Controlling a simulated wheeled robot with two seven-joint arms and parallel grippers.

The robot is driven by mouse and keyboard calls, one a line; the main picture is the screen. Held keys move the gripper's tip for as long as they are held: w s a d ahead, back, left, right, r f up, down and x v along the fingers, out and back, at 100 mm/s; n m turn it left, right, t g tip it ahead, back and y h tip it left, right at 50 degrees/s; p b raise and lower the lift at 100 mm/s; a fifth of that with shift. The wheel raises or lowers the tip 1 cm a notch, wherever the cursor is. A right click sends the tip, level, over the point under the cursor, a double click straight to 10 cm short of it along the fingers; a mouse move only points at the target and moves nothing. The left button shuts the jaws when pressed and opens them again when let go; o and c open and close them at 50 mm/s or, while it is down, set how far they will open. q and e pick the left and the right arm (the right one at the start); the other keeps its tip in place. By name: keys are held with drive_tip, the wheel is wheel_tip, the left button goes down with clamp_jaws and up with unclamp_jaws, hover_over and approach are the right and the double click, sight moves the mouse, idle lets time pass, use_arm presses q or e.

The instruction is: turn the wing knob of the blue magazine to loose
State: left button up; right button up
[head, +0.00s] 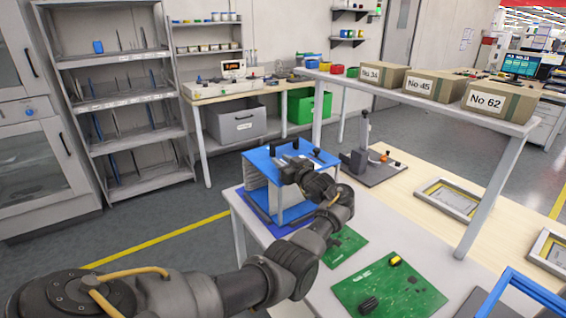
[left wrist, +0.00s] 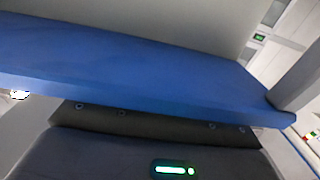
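The blue magazine (head: 324,157) stands on the table in the middle of the head view. It has a flat blue top plate and pale side walls. Small dark parts stick up from its top; I cannot tell which is the wing knob. My left gripper (head: 284,164) is at the magazine's top, in front of the plate's middle in the head view. Its fingers are too small and dark there to tell whether they are open. In the left wrist view a blue plate (left wrist: 130,65) fills the upper part and hides the fingertips. My right gripper is not in view.
Green circuit boards (head: 385,282) lie on the table in front of the magazine. A dark stand (head: 362,157) with a lever is to its right. A shelf with numbered boxes (head: 433,86) rises over the right side. A blue mat (head: 252,206) lies under the magazine.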

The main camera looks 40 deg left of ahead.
use_arm(q)
drive_tip(key=shift+d, duration=0.15)
